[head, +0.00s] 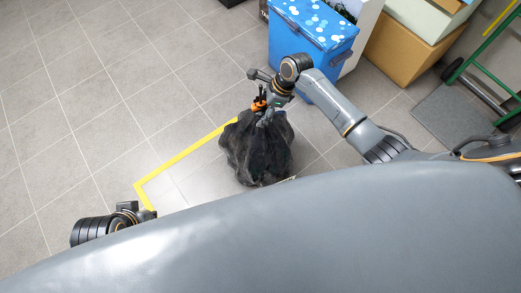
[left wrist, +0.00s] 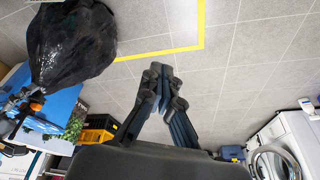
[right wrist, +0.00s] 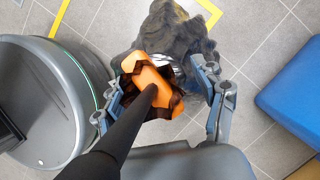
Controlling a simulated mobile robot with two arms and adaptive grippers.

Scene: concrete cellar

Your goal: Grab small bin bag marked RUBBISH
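A black bin bag (head: 258,152) stands on the tiled floor below my right arm. It also shows at the upper left of the left wrist view (left wrist: 72,45) and at the top of the right wrist view (right wrist: 172,32). No RUBBISH lettering is readable. An orange piece (right wrist: 150,80) with a dark stem sits at the bag's top. My right gripper (head: 264,112) is at the bag's top; its fingers (right wrist: 160,92) are spread on either side of the orange piece. My left gripper (head: 148,212) is low at the left, away from the bag; its fingertips (left wrist: 164,78) are together and empty.
A blue bin (head: 305,45) with a dotted lid stands behind the bag. Cardboard boxes (head: 405,45) and a green hand truck (head: 490,50) are at the right. Yellow tape (head: 180,157) marks the floor. A white washing machine (left wrist: 285,140) shows in the left wrist view. The left floor is clear.

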